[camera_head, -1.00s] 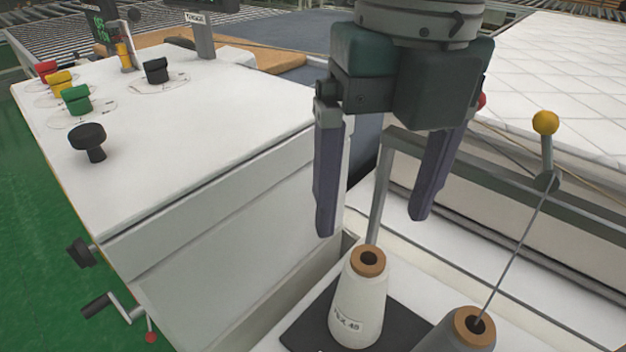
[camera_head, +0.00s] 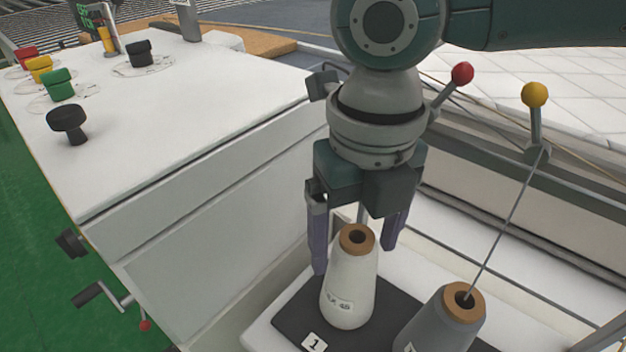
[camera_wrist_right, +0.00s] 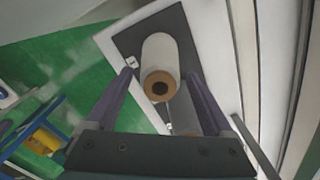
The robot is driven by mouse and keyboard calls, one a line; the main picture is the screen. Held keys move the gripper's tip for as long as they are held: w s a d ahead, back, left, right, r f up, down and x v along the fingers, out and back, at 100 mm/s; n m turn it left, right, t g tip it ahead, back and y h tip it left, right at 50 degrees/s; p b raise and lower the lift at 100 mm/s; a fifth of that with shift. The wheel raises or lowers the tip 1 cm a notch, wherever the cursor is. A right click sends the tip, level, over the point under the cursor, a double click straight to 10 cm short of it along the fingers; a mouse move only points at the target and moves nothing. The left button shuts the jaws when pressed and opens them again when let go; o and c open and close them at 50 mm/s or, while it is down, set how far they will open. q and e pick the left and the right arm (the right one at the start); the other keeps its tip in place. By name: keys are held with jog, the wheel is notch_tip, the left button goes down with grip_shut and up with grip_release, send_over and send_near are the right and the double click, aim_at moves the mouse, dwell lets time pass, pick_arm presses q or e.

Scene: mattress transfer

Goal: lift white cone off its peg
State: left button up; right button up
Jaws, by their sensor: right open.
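The white cone (camera_head: 350,285) stands upright on a dark mat (camera_head: 293,321) near a small label marked 1. Its brown top ring has a dark hole; the peg is hidden inside. My right gripper (camera_head: 356,258) is open and points down, its purple fingers on either side behind the cone's top in the head view. In the right wrist view the white cone (camera_wrist_right: 160,62) shows between the two open fingers (camera_wrist_right: 163,88), with no finger clearly touching it. My left gripper is not in view.
A grey cone (camera_head: 441,322) with a thread from its top stands to the right. A white cabinet (camera_head: 215,185) with several knobs is at the left. Levers with a red ball (camera_head: 462,73) and a yellow ball (camera_head: 534,95) stand behind.

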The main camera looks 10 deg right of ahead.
jog(key=shift+c, duration=0.4)
grip_shut()
dwell(0.6)
